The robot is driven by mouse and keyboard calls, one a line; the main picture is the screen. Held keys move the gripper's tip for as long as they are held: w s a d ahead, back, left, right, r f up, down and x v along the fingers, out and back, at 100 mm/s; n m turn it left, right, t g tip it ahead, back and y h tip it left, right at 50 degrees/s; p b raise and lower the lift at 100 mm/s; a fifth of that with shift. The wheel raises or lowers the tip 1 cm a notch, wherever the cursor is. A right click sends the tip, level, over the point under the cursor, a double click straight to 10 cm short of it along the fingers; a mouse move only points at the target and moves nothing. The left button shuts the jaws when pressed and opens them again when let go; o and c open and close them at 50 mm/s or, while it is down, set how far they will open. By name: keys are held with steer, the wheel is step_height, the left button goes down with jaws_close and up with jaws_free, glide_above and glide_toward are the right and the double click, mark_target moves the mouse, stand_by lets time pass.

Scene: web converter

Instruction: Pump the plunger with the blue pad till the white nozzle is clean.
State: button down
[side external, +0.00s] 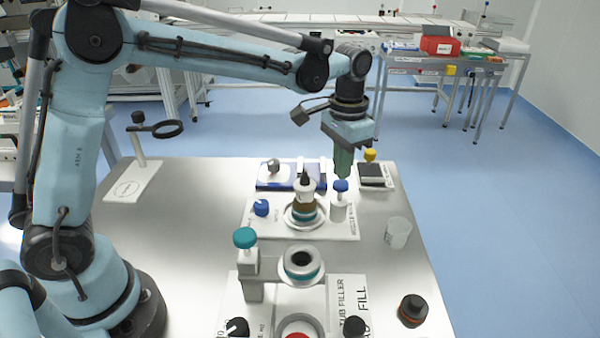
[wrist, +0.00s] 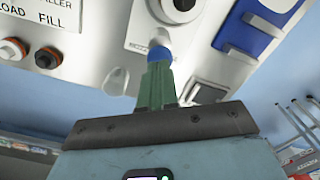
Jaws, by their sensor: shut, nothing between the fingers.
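The plunger's blue pad (side external: 341,185) tops a short white post (side external: 339,209) at the right of a white station plate. In the wrist view the blue pad (wrist: 152,52) lies just beyond my fingertips. My gripper (side external: 344,175) points down with its green fingers shut and empty, right over the pad. They look at or very near its top; I cannot tell if they touch. Left of the plunger stands a white piece with a black tip (side external: 305,185), probably the nozzle, above an amber band and a ringed base. It is too small to tell if it is clean.
A blue knob (side external: 262,208) sits left on the same plate. Behind are a blue tray (side external: 272,186) and a dark pad with a yellow knob (side external: 370,155). A clear cup (side external: 397,233) stands to the right.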

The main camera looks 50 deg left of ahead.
mark_target(341, 182)
steer(key=shift+f, duration=0.25)
steer(key=shift+f, duration=1.65)
steer(key=shift+r, duration=1.9)
steer(key=shift+r, duration=0.1)
steer(key=shift+r, duration=2.9)
steer(key=shift+s, duration=0.1)
